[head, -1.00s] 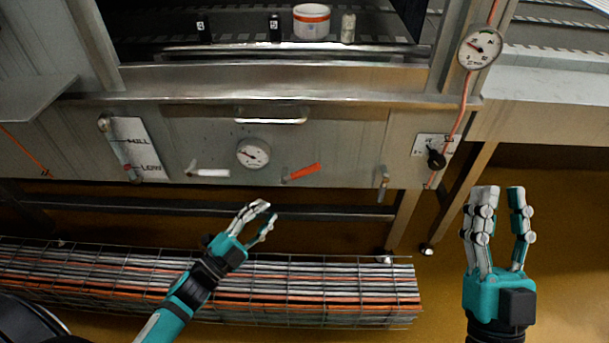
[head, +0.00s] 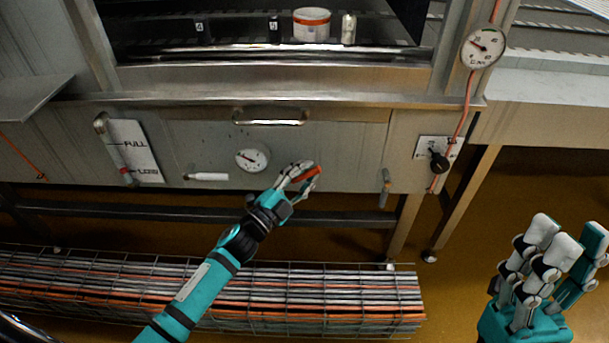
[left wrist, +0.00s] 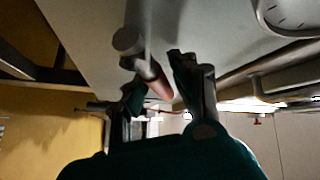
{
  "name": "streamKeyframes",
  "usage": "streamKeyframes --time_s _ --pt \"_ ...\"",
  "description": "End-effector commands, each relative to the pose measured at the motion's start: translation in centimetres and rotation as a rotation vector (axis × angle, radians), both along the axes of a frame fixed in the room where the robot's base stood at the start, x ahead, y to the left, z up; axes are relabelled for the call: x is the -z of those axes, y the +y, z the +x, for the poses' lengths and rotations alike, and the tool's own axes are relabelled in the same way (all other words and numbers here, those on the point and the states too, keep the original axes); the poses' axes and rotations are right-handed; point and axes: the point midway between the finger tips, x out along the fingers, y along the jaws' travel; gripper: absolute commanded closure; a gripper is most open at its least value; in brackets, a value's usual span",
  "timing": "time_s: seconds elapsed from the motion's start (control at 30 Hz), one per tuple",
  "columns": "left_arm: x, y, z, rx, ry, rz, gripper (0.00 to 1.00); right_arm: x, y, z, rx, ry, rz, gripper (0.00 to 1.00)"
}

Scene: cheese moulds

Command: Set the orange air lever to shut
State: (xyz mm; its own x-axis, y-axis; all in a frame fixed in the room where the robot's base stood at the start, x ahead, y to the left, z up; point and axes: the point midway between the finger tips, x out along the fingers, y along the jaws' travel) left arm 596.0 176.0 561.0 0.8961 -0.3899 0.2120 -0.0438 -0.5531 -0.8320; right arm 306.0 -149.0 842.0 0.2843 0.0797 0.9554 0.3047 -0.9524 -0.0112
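The orange air lever (head: 308,173) is on the steel front panel, right of the round dial. In the head view it points right and slightly up; its pivot end is hidden behind my left gripper (head: 304,178). That gripper's fingers are at the lever, one on either side, and look apart rather than clamped. In the left wrist view the lever (left wrist: 157,82) shows dim and reddish between the two fingers of the left gripper (left wrist: 158,88). Whether they touch it is unclear. My right gripper (head: 570,245) is open and empty, low at the right, away from the panel.
A white-handled lever (head: 208,177) and the dial (head: 252,158) are left of the orange lever. A grey hanging handle (head: 385,188) and a black knob (head: 438,163) are to the right. A bar handle (head: 270,120) is above. A wire tray of cables (head: 330,300) runs below.

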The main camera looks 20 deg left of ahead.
Motion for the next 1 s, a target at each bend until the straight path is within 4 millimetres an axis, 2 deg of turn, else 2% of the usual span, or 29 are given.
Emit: streamKeyframes --time_s 0.13,0.3,0.33,0.83,1.0 --pt "0.0 0.0 0.0 0.0 0.0 -0.001 0.76 0.0 0.0 0.0 0.0 0.001 0.0 0.73" --pt "0.0 0.0 0.0 0.0 0.0 -0.001 0.98 0.0 0.0 0.0 0.0 0.001 0.0 0.73" --pt "0.0 0.0 0.0 0.0 0.0 -0.001 1.0 0.0 0.0 0.0 0.0 0.002 -0.001 0.73" --pt "0.0 0.0 -0.1 0.001 0.001 0.004 1.0 -0.1 0.1 0.2 0.001 0.01 -0.004 0.73" --pt "0.0 -0.1 0.0 0.002 0.008 0.025 1.0 0.4 0.5 2.4 0.007 0.132 -0.042 0.73"
